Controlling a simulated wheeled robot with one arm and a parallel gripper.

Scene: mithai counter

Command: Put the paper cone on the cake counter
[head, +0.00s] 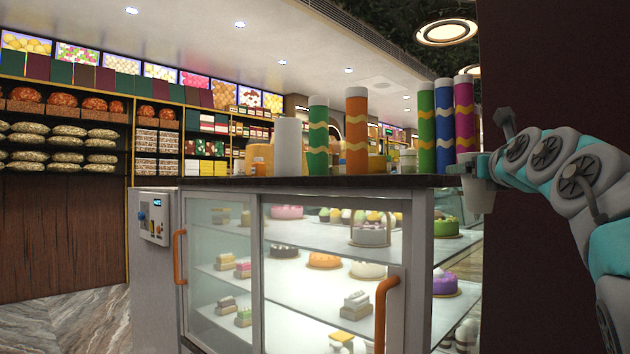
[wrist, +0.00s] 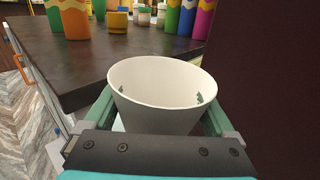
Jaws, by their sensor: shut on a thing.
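The paper cone (wrist: 155,112) is white, open at the top and upright, with small green marks inside its wall. My gripper (wrist: 160,100) is shut on it, with a green finger on each side. The cake counter (head: 300,183) has a dark top over a glass display case; the top also shows in the wrist view (wrist: 75,70), beyond and to the left of the cone. In the head view my gripper (head: 478,170) is just past the counter's right end. The cone's base is hidden in the wrist view.
Tall coloured tubes stand on the counter, among them an orange one (head: 357,135) and a purple one (head: 465,115). A white cylinder (head: 288,147) stands further left. The near part of the top is bare in the wrist view. A dark wall (head: 535,60) rises at the right.

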